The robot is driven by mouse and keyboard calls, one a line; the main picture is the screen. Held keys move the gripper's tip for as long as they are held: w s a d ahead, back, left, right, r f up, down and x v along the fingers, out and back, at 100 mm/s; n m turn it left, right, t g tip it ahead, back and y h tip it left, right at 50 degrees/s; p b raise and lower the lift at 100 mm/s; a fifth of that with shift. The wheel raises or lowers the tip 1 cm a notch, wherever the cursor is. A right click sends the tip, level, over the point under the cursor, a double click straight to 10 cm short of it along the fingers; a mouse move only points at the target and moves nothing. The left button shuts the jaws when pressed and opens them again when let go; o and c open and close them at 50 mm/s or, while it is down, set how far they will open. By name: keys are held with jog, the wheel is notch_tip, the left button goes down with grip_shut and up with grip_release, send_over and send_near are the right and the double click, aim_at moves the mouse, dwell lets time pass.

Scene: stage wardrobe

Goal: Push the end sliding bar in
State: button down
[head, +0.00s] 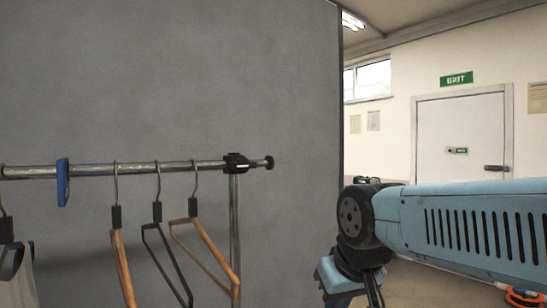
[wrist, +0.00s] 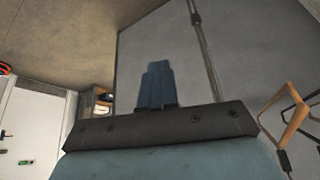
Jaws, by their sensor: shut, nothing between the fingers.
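The end sliding bar is the short metal end (head: 257,163) of the clothes rail, with a dark round cap on its tip. It sticks out to the right of a black clamp (head: 236,163) at the top of the rack's upright. My gripper (wrist: 157,67) shows in the wrist view as two blue fingers shut together, with nothing between them. A thin pole (wrist: 206,50) of the rack is behind and right of the fingertips there, apart from them. In the head view my arm is at the right, clear of the bar, and the fingers cannot be made out.
Wooden and black hangers (head: 207,240) hang from the rail (head: 90,170), with a blue tag (head: 63,182) on it. A grey panel (head: 180,80) stands behind. A white door (head: 460,135) is at the back right. An orange-red object (head: 524,297) lies low at right.

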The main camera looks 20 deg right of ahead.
jog(key=w+r+n+g+y, duration=0.1)
jog(key=w+r+g+y, duration=0.15)
jog(key=w+r, duration=1.7)
jog(key=w+d+r+n+g+y, duration=0.1)
jog(key=w+d+r+n+y, duration=0.4)
jog(key=w+d+r, duration=0.6)
jog(key=w+a+f, duration=0.2)
jog(key=a+f, duration=0.4)
jog(key=a, duration=0.5)
jog(key=shift+w+a, duration=0.1)
